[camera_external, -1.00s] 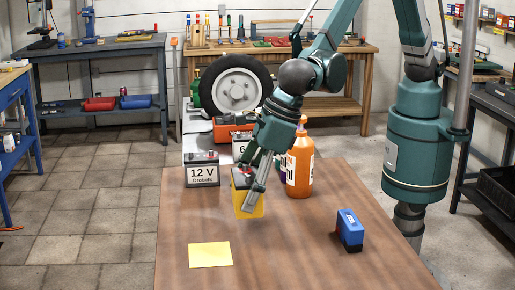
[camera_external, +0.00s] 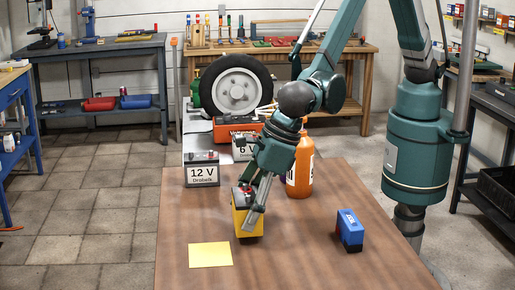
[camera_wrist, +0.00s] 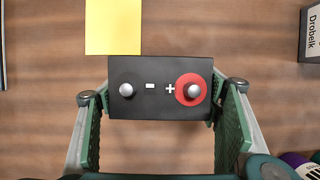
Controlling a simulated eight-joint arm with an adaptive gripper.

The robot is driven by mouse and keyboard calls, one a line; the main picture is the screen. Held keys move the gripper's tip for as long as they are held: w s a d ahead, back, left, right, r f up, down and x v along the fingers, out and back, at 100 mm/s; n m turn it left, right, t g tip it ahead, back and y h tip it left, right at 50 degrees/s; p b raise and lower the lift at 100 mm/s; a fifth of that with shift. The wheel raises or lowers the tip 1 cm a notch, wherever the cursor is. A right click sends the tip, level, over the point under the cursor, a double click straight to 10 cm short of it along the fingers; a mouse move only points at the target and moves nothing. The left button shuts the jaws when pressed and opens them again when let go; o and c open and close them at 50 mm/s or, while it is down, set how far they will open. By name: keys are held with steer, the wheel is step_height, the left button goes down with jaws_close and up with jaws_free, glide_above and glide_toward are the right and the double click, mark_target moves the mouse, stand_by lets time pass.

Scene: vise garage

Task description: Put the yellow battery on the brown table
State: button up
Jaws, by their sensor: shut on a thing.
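The yellow battery (camera_external: 243,218) is in my gripper (camera_external: 250,212), over the brown table (camera_external: 300,262). In the wrist view its dark top (camera_wrist: 160,90) shows with two terminals, the plus one ringed in red. My gripper's fingers (camera_wrist: 158,112) stand at the battery's two sides in that view. The battery looks upright, with its bottom at or close to the table; I cannot tell whether it touches. The lower part of its sides is partly hidden by a finger.
A yellow sheet (camera_external: 210,254) lies on the table, left and in front of the battery. A blue box (camera_external: 349,230) stands to the right. An orange bottle (camera_external: 301,172) and a 12 V battery (camera_external: 202,170) are behind. The table's front middle is clear.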

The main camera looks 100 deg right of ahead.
steer(key=shift+f, duration=0.8)
steer(key=shift+f, duration=0.15)
steer(key=o, duration=1.5)
steer(key=shift+r, duration=0.2)
steer(key=shift+p+v, duration=0.65)
steer(key=shift+v, duration=5.3)
steer(key=shift+d, duration=0.1)
